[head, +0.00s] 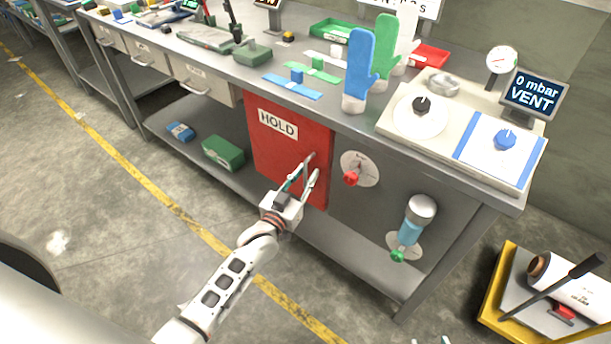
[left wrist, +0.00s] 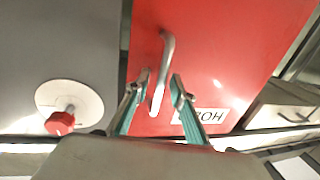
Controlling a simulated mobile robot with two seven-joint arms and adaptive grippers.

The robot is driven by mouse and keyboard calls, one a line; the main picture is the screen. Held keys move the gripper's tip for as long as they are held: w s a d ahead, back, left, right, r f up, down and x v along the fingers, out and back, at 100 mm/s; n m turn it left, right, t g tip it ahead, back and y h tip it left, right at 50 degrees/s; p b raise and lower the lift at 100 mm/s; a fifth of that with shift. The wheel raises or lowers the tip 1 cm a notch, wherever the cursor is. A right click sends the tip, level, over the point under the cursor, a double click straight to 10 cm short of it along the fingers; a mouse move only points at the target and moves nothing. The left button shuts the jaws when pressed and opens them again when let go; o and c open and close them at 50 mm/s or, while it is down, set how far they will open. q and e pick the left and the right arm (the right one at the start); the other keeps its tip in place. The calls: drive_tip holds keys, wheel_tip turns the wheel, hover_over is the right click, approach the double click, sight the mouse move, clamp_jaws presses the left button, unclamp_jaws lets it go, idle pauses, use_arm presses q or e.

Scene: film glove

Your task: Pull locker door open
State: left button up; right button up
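The red locker door (head: 290,145) with a HOLD label is under the workbench and looks closed or nearly so. Its upright metal bar handle (head: 307,170) is near the door's right edge. My left gripper (head: 309,175) is at the handle. In the left wrist view the red door (left wrist: 225,60) fills the upper right, and the handle (left wrist: 165,60) runs between the two separated fingers of my left gripper (left wrist: 160,85). Space shows on both sides of the bar. Only small tips, seemingly of my right gripper (head: 431,340), show at the bottom edge.
A red knob (head: 351,179) on a round dial is right of the door, with a blue cylinder fitting (head: 410,231) further right. A green box (head: 223,153) sits on the lower shelf to the left. A yellow-edged cart (head: 497,300) stands at lower right. The floor before the door is clear.

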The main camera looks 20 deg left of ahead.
use_arm(q)
drive_tip(key=shift+c, duration=0.5)
clamp_jaws()
drive_tip(key=shift+s+a, duration=0.1)
